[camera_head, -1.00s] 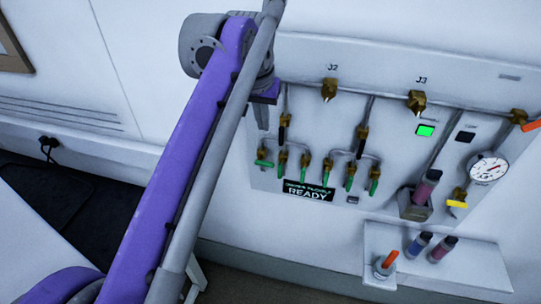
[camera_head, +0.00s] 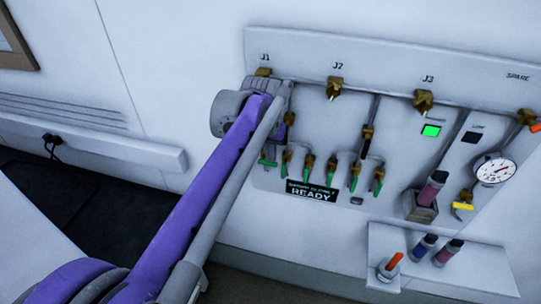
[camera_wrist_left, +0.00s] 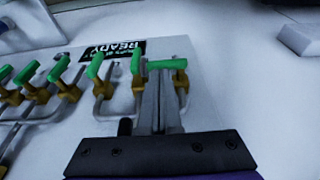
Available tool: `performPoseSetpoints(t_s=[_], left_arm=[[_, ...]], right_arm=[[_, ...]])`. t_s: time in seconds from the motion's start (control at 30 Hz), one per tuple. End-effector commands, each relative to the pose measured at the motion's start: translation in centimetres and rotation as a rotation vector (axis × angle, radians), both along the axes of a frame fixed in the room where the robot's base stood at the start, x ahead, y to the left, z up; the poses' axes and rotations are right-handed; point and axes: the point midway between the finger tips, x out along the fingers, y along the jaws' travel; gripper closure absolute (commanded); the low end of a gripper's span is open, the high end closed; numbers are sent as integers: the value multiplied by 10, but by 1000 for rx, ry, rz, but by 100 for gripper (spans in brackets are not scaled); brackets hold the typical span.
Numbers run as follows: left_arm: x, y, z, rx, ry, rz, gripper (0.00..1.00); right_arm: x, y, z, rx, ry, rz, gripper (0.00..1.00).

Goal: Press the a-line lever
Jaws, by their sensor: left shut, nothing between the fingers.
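A manifold panel (camera_head: 395,70) on the wall carries a row of green-handled levers. The leftmost lever (camera_head: 268,163) lies crosswise, while the others, such as the second lever (camera_head: 307,174), hang down. No label shows which one is the a-line lever. In the left wrist view, upside down, the crosswise green lever (camera_wrist_left: 168,64) is right of the others. My left gripper (camera_wrist_left: 160,75) is shut and empty. Its fingertips overlap the left part of this lever in the picture; contact cannot be told. In the head view my arm mostly hides the gripper. My right gripper is not in view.
A sign (camera_head: 311,191) reading READY sits below the levers. Right of them are a lit green indicator (camera_head: 431,131), a pressure gauge (camera_head: 493,171) and a yellow-handled valve (camera_head: 463,206). A shelf (camera_head: 480,275) with small vials juts out lower right.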

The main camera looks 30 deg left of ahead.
Motion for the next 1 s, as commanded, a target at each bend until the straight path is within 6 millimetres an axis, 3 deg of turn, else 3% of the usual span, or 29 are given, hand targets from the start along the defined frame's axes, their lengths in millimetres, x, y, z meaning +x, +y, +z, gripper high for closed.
performPoseSetpoints(t_s=[0.4, 0.6, 1.0], left_arm=[[0, 0, -5, 0, 0, 0, 100], [2, -10, -15, 0, 0, 0, 100], [0, -10, -6, 0, 0, 1, 100]], right_arm=[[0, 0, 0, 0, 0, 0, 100], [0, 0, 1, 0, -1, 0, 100], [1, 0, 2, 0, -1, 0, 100]])
